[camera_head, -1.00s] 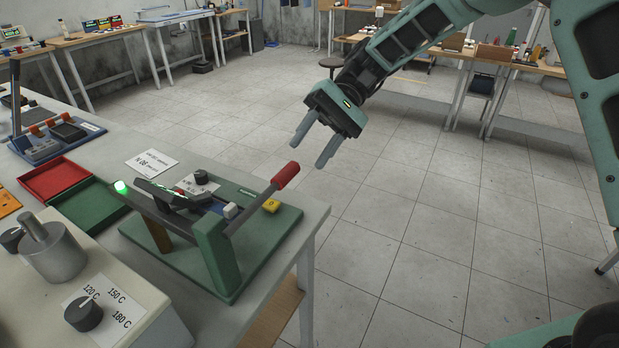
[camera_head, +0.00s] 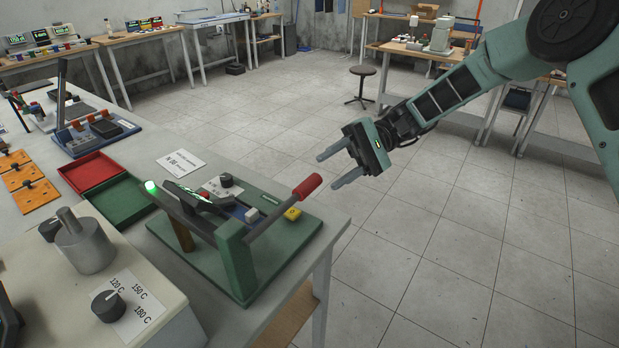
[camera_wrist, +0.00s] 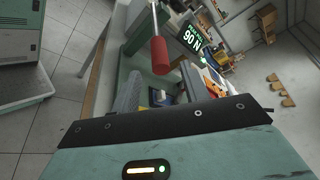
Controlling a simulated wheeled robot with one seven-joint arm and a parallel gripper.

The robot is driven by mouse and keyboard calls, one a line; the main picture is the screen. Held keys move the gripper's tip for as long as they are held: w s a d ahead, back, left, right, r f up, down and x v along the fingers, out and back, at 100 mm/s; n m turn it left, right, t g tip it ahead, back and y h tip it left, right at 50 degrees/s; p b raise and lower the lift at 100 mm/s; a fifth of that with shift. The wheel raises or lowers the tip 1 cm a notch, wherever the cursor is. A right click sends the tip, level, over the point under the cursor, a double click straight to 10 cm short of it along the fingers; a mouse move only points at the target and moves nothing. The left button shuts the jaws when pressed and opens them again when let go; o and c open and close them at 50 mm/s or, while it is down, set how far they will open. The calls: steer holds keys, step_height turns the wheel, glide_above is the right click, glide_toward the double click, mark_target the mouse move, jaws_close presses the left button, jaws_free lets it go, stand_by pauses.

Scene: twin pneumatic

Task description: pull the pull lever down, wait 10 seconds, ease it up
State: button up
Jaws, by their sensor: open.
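The pull lever (camera_head: 285,205) is a dark bar with a red grip (camera_head: 307,186). It slants up to the right from the green press stand (camera_head: 237,262), and its grip reaches towards the table's right edge. My gripper (camera_head: 327,170) is open and empty, its two grey fingers pointing left. In the head view it appears just right of and above the red grip, and I see no contact. In the wrist view the red grip (camera_wrist: 160,56) hangs ahead of the gripper body, and a display (camera_wrist: 191,39) reads 90 N. A green light (camera_head: 151,187) glows at the stand's left end.
A beige box with a temperature dial (camera_head: 108,306) stands at the near left. Red (camera_head: 90,172) and green (camera_head: 120,203) trays and a white card (camera_head: 181,162) lie on the table (camera_head: 236,163).

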mark_target(314, 181)
steer(key=p+x, duration=0.1)
steer(key=x, duration=0.5)
steer(key=shift+s+a, duration=0.2)
steer(key=shift+a, duration=0.15)
jaws_close()
steer(key=shift+p, duration=0.3)
